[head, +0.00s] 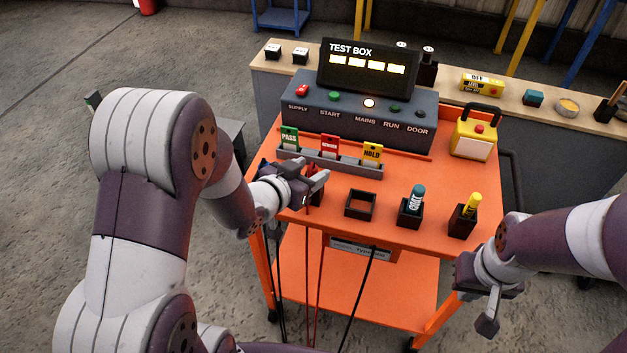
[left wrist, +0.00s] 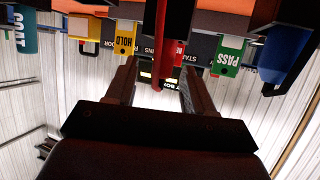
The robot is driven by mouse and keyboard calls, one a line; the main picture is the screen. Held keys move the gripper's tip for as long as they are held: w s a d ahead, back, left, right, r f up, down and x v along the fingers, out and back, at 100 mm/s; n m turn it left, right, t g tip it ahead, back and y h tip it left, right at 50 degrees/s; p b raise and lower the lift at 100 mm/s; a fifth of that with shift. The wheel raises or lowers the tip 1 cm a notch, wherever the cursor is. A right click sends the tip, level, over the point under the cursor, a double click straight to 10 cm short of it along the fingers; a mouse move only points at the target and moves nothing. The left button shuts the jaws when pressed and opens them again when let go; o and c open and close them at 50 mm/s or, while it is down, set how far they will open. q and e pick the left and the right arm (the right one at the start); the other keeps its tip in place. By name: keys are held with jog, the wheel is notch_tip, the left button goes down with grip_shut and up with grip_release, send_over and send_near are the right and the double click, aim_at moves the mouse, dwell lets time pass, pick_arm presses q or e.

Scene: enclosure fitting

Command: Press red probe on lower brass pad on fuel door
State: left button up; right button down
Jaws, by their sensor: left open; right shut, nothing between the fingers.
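The red probe (head: 317,178) stands at the front left of the orange cart, partly hidden by my left gripper (head: 312,180). In the left wrist view the red probe (left wrist: 162,50) shows as a red shaft between the two open fingers of my left gripper (left wrist: 160,75). I cannot tell whether either finger touches it. My right gripper (head: 488,318) is shut and empty, low beside the cart's right front corner. I make out no fuel door and no brass pad in either view.
The test box (head: 348,68) has lit windows above a button panel. PASS (head: 289,138), red and HOLD (head: 373,153) tags stand in a grey rack. Cables hang below.

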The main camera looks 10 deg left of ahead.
aim_at(316, 167)
pick_arm(q)
jog(key=x, duration=0.4)
jog(key=shift+w+f, duration=0.1)
jog(key=shift+a, duration=0.1)
jog(key=c, duration=0.3)
grip_shut()
